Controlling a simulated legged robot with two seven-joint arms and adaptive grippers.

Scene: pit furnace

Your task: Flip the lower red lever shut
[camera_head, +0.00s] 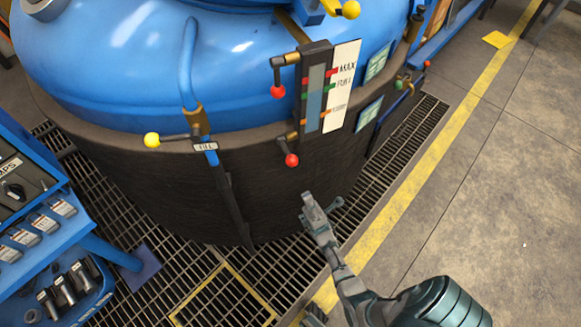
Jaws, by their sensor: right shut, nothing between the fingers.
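The lower red lever (291,160) is a red ball on a short dark arm, below the level gauge (316,90) on the furnace's dark side. My right gripper (322,203) is shut and empty, below and right of the lower red lever, with a clear gap in the picture. My left gripper is not in view.
A yellow-ball lever (152,140) by the fill pipe sticks out on the left. Floor grating (215,275) surrounds the furnace, and open concrete floor (500,190) lies to the right.

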